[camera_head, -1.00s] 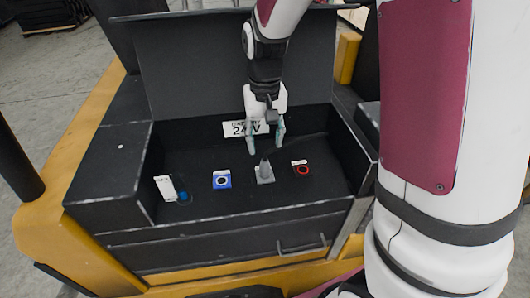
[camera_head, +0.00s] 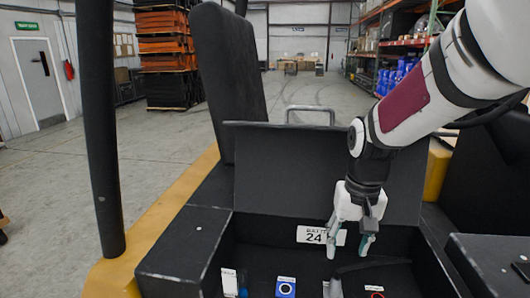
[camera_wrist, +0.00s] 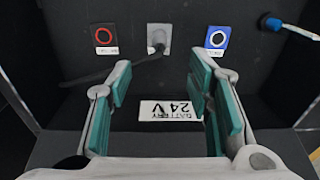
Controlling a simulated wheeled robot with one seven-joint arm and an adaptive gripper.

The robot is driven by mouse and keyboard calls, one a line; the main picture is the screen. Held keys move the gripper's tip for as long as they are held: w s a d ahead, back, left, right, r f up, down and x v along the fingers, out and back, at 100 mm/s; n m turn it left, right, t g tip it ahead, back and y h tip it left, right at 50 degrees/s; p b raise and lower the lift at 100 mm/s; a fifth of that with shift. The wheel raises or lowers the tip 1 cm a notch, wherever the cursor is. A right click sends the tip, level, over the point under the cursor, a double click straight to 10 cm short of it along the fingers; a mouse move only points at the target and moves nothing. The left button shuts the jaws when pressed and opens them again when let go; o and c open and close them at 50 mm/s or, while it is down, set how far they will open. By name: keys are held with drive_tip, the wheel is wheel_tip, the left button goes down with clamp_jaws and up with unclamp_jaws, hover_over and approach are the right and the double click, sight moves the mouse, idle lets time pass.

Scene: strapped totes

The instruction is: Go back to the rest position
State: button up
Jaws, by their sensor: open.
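My gripper (camera_head: 349,246) is open and empty, pointing down inside the black battery box (camera_head: 190,245). In the wrist view my gripper (camera_wrist: 160,85) has its two teal-padded fingers wide apart, with the white 24 V label (camera_wrist: 170,110) between and beyond them. A grey plug or lever (camera_wrist: 158,38) with a black cable stands beyond the fingertips, apart from them. A red-ring marker (camera_wrist: 104,36) is to its left and a blue-ring marker (camera_wrist: 217,38) to its right. In the head view the blue marker (camera_head: 286,287) shows at the bottom edge.
The box's raised black lid (camera_head: 290,175) stands behind my gripper. A dark post (camera_head: 100,130) rises at the left and a black seat back (camera_head: 228,75) behind the box. The open warehouse floor (camera_head: 310,95) lies beyond, with shelves (camera_head: 400,50) at the right.

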drive_tip(key=s+r+n+t, duration=0.1)
drive_tip(key=s+r+t, duration=0.1)
drive_tip(key=s+r, duration=0.3)
drive_tip(key=s+r+n+t, duration=0.1)
drive_tip(key=s+r, duration=0.5)
drive_tip(key=s, duration=0.6)
drive_tip(key=shift+s+r+t, duration=0.15)
drive_tip(key=shift+r+t, duration=0.15)
drive_tip(key=shift+t, duration=0.6)
